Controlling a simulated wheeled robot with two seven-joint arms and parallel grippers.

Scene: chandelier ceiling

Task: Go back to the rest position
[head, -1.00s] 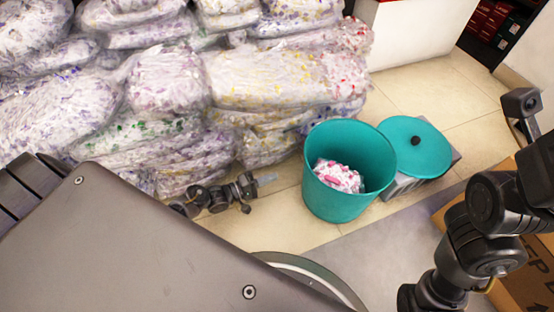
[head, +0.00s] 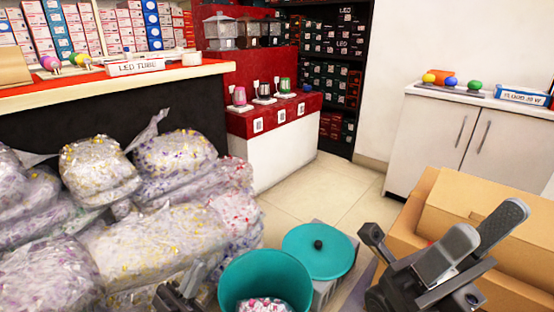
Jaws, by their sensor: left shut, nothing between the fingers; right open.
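My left gripper (head: 188,282) shows at the bottom edge of the head view, left of the teal bin (head: 263,275). It is shut and empty, in front of the plastic bags, and most of its arm is out of frame. The open bin holds a white and pink bundle (head: 265,305). The teal lid (head: 318,250) lies beside the bin on a grey box.
Clear bags of scraps (head: 165,240) are heaped at the left, by a counter (head: 190,73). A red and white display stand (head: 275,150) is behind. A white cabinet (head: 470,140) stands right. Tiled floor (head: 320,190) is open in the middle.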

